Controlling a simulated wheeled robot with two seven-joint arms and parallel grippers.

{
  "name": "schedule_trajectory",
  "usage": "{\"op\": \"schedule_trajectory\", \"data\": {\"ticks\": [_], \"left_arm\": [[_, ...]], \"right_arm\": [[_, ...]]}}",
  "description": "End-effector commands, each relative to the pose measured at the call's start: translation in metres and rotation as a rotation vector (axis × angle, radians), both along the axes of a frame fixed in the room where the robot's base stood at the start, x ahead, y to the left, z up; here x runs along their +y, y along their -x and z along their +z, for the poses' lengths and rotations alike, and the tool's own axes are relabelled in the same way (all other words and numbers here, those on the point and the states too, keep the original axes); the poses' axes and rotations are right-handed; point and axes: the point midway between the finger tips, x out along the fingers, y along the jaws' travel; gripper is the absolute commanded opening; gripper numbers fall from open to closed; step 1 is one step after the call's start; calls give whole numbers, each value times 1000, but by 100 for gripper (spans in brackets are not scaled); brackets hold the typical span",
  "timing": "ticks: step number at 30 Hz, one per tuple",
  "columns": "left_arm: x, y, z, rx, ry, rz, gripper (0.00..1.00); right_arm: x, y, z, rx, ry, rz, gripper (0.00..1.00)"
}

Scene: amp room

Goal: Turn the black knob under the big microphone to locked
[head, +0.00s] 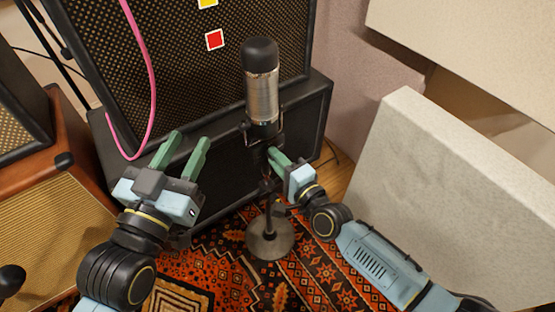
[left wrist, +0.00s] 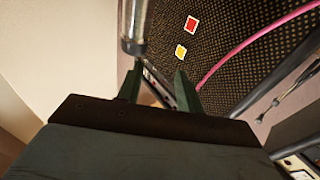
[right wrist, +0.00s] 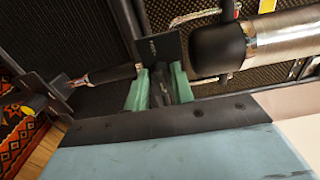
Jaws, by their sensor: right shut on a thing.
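The big microphone (head: 262,95) has a silver body and a black top and stands upright on a stand with a round metal base (head: 270,238). Its lower end also shows in the right wrist view (right wrist: 280,38). My right gripper (head: 272,158) is just under the microphone, at the right of the stand. In the right wrist view its green fingers are shut on the black knob (right wrist: 160,94) beside the mount. The knob is mostly hidden in the head view. My left gripper (head: 184,152) is open and empty, left of the stand and apart from it.
Black speaker cabinets (head: 215,170) stand close behind the microphone. A pink cable (head: 148,60) hangs at the left near my left gripper. A brown amplifier (head: 50,230) is at the left, and a pale panel (head: 440,180) is at the right. A patterned rug (head: 320,275) covers the floor.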

Motion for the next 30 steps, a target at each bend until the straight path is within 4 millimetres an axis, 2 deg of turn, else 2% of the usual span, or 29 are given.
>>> {"op": "schedule_trajectory", "data": {"ticks": [7,8,12,23,30], "left_arm": [[0,0,0,0,0,0,36],[0,0,0,0,0,0,36],[0,0,0,0,0,0,36],[0,0,0,10,-3,0,36],[7,1,-32,198,-60,15,36]], "right_arm": [[0,1,-1,4,0,1,1],[0,1,-1,4,0,1,26],[0,1,-1,2,0,1,44],[-2,3,0,1,2,0,44],[-18,25,1,2,3,1,44]]}}
